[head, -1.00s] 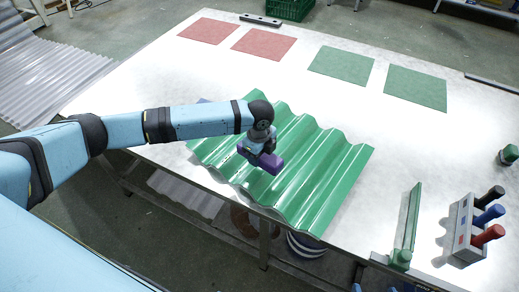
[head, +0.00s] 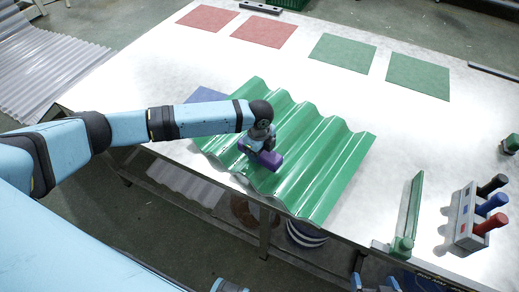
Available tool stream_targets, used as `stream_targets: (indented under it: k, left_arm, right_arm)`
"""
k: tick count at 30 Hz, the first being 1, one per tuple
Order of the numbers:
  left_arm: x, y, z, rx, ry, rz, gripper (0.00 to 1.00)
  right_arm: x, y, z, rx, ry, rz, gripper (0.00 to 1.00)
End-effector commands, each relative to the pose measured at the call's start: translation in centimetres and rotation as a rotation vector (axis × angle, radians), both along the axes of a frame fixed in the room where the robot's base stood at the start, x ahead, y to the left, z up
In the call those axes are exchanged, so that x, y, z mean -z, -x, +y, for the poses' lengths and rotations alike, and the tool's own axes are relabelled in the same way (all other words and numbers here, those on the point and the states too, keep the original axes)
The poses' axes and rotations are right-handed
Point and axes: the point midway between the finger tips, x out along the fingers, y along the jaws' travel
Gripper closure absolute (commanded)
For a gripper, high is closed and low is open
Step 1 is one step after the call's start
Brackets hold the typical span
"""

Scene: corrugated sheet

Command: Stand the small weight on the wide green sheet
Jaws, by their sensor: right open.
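The wide green corrugated sheet (head: 325,165) lies at the front of the white table, its ridges running toward the front edge. My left arm reaches in from the left, and my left gripper (head: 262,156) is over the left half of the sheet. A purple block-like part shows at its end; I cannot tell whether it is part of the gripper or something held. Its fingertips are hidden. My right gripper (head: 375,284) shows only in part at the bottom edge, open, below the table front. I cannot pick out the small weight with certainty; a small green-and-dark object (head: 511,143) stands at the right edge.
A grey rack (head: 463,222) with black, blue and red handles stands at the right. A green bar (head: 412,210) is left of it. Two red mats (head: 263,31) and two green mats (head: 417,76) lie at the back. A blue panel (head: 205,95) lies partly behind my arm.

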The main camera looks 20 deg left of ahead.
Motion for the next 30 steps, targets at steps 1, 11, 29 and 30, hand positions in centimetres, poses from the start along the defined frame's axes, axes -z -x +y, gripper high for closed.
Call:
stream_targets:
  k: [1, 11, 29, 30]
  left_arm:
    - [-0.15, -0.08, -0.04, 0.000, 0.001, -0.002, 1.00]
    - [0.03, -0.09, -0.03, 0.000, 0.001, -0.002, 1.00]
    - [-0.12, 0.01, 0.01, 0.000, 0.000, 0.000, 0.19]
    - [-0.54, -0.02, 0.00, 0.000, 0.000, -0.001, 0.19]
  right_arm:
    - [-0.01, 0.01, 0.01, 0.000, 0.000, 0.000, 0.14]
    - [0.11, 0.09, -0.01, 0.000, 0.001, 0.005, 0.14]
    - [0.14, 0.10, -0.03, 0.000, 0.001, 0.005, 0.14]
    - [0.12, 0.08, -0.03, 0.000, 0.001, 0.005, 0.14]
